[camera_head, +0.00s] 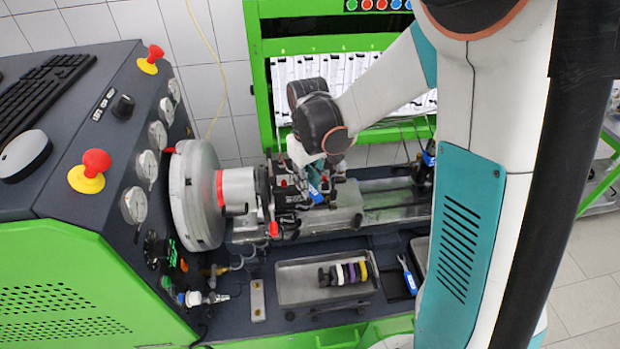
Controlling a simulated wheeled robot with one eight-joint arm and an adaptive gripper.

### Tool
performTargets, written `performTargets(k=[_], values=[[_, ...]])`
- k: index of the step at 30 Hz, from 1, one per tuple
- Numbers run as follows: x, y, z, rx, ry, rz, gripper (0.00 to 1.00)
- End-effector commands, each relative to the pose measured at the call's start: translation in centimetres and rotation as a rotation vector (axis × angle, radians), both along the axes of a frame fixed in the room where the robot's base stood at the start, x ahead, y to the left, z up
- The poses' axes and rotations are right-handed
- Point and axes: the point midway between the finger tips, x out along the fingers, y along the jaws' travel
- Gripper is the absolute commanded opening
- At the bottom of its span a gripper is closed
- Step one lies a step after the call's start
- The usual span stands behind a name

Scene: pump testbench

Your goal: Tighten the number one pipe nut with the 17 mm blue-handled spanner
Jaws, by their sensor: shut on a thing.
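My arm reaches over the pump testbench, and its dark wrist hangs above the clamped pump block (287,192) in the middle of the bench. My gripper (316,182) is low beside this block, mostly hidden by the wrist and links. It is shut on a blue-handled spanner (315,195), whose blue part shows just below it. The spanner's jaw end and its contact with any nut are too small to make out. The number one pipe nut cannot be told apart among the fittings. Another blue-handled tool (408,277) lies on a dark pad at the right front.
A round chuck (196,195) with a silver coupling stands left of the block. A metal tray (297,290) with several coloured rings is in front. A console with gauges and red stop buttons (95,162) fills the left. A green rack (256,70) stands behind.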

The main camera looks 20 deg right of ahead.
Motion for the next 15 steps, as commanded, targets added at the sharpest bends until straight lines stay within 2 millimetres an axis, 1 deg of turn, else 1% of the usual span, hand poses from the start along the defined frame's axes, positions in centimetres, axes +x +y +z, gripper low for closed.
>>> performTargets(k=[8,15], values=[[0.1,0.0,-0.7,0.000,0.000,0.000,0.00],[0.2,0.0,-1.7,0.000,0.000,0.000,0.00]])
